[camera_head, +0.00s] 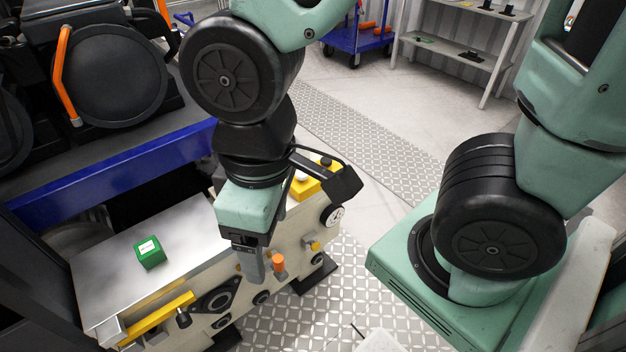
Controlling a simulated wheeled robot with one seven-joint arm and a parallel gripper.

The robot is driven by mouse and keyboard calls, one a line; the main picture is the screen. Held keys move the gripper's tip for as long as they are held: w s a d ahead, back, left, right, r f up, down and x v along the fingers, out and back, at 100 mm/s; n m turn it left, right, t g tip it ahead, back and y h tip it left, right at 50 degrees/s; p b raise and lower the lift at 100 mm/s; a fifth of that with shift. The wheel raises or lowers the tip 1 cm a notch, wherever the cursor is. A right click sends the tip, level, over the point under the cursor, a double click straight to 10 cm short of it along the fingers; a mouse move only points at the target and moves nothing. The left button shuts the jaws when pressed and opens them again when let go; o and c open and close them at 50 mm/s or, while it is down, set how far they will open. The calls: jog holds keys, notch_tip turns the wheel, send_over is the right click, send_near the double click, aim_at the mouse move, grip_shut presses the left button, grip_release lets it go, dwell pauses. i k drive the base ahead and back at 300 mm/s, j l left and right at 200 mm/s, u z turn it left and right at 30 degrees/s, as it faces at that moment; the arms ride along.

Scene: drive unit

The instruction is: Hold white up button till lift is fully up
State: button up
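A yellow control box (306,188) sits on top of the beige lift unit, just behind and right of my gripper. A small white button (301,176) shows on it, partly hidden by my wrist parts. A dark button (326,162) stands at its far right end. My gripper (252,268) points down in front of the beige side of the lift unit, lower and left of the yellow box. The fingers look apart from the button. They are seen nearly edge-on, so their opening is unclear. The lift's grey top plate (185,235) is at left.
A green box (150,252) rests on the grey plate. An orange knob (278,262) and a yellow bar (157,318) are on the unit's front. A blue beam (120,172) and dark machinery lie at left. Shelves (460,50) and a blue cart (355,42) stand behind open floor.

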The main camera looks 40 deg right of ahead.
aim_at(300, 176)
jog(key=l+u, duration=1)
jog(key=l, duration=0.15)
